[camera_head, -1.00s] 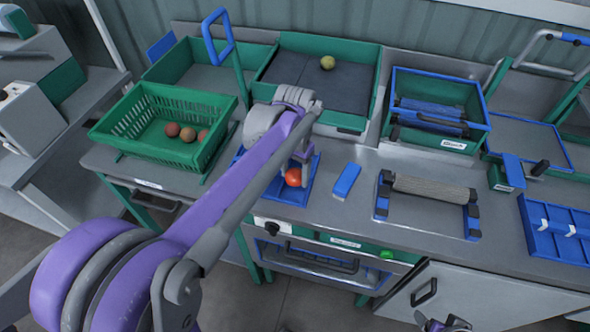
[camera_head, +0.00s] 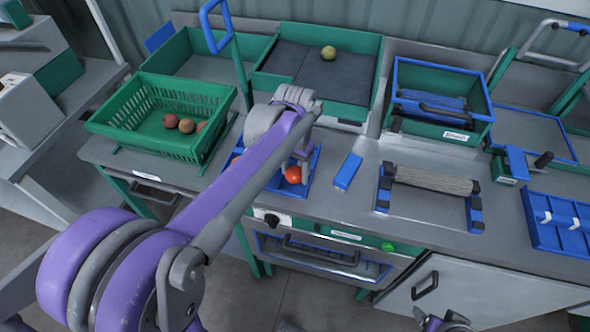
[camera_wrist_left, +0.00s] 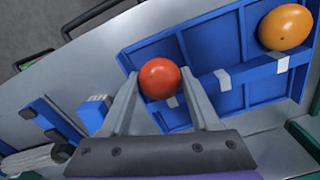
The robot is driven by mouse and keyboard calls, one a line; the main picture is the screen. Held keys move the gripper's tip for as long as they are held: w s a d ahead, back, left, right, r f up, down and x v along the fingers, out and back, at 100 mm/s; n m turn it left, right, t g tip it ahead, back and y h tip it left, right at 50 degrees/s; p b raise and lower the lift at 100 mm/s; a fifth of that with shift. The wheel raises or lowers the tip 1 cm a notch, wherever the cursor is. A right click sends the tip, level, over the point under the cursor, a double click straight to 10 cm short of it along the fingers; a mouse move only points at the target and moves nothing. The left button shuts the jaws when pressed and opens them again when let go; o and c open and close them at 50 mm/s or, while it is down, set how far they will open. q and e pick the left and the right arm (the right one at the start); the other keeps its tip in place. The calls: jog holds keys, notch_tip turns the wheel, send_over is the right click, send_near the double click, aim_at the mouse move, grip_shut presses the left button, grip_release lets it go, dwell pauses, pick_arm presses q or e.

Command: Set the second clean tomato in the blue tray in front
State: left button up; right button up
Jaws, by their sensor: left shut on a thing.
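My left gripper (camera_head: 294,166) is shut on a red tomato (camera_head: 293,175). In the left wrist view the red tomato (camera_wrist_left: 159,78) sits between the two fingertips (camera_wrist_left: 160,92), over the shallow blue tray (camera_wrist_left: 152,52). I cannot tell whether it touches the tray floor. An orange tomato (camera_wrist_left: 285,27) lies in the far compartment of that tray, beyond the taped divider. In the head view the blue tray (camera_head: 313,163) is largely hidden behind my left arm. Part of what may be my right gripper (camera_head: 443,322) shows at the bottom edge; its jaws are unclear.
A green crate (camera_head: 118,128) with several tomatoes stands left of the tray. A green bin (camera_head: 367,78) holding one yellow-green tomato (camera_head: 328,52) is behind. A small blue block (camera_head: 347,171) and a roller stand (camera_head: 432,180) lie to the right.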

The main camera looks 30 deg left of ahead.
pick_arm(q)
jog(key=o, duration=1)
jog(key=c, duration=0.3)
jog(key=shift+c, duration=0.2)
jog(key=shift+r+p, duration=2.05)
jog(key=shift+r, duration=1)
